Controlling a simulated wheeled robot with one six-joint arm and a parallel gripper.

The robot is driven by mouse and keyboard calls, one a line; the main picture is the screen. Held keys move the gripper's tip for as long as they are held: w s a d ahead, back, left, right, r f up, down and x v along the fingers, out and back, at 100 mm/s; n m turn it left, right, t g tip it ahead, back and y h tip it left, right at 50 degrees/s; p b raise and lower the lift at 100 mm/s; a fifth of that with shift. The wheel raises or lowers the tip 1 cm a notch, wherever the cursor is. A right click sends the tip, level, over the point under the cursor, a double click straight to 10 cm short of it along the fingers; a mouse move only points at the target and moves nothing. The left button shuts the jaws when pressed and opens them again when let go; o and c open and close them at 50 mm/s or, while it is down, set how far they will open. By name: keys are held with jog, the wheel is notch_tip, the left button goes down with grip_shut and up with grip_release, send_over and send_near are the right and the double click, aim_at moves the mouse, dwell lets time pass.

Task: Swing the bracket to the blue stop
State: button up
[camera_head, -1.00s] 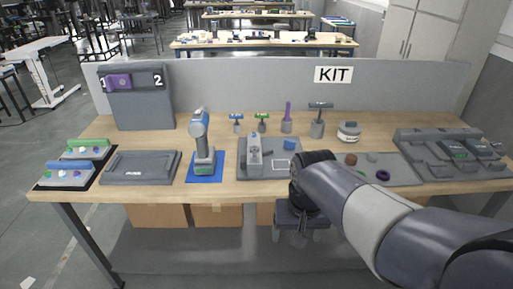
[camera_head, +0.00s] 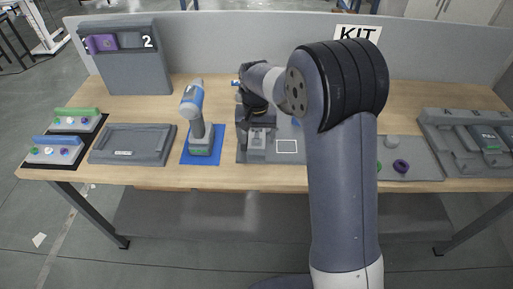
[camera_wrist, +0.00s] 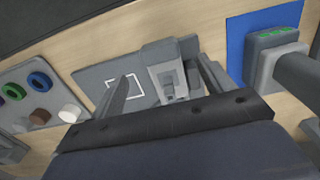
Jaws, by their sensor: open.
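The grey bracket fixture (camera_head: 257,143) stands on a grey base plate (camera_head: 287,157) with a white square outline, near the table's middle. A sliver of the blue stop (camera_head: 296,122) shows beside my arm; the rest is hidden. My gripper (camera_head: 256,118) is over the fixture, its fingers mostly hidden in the head view. In the wrist view, my open gripper (camera_wrist: 165,90) has one finger on each side of the grey bracket (camera_wrist: 163,62). The white outline (camera_wrist: 124,88) lies by the left finger. I cannot tell whether either finger touches the bracket.
A drill (camera_head: 196,115) stands upright on a blue mat (camera_head: 187,158) left of the fixture. A grey tray (camera_head: 132,144) lies farther left. A parts board with a purple ring (camera_head: 401,166) is at right. Bare table lies behind the tray.

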aim_at(257, 151)
notch_tip(257, 151, down, 8)
jog(key=shift+r+p, duration=0.25)
jog(key=shift+p, duration=0.3)
jog(key=shift+c, duration=0.4)
jog(key=c, duration=1.3)
jog(key=shift+d, duration=0.2)
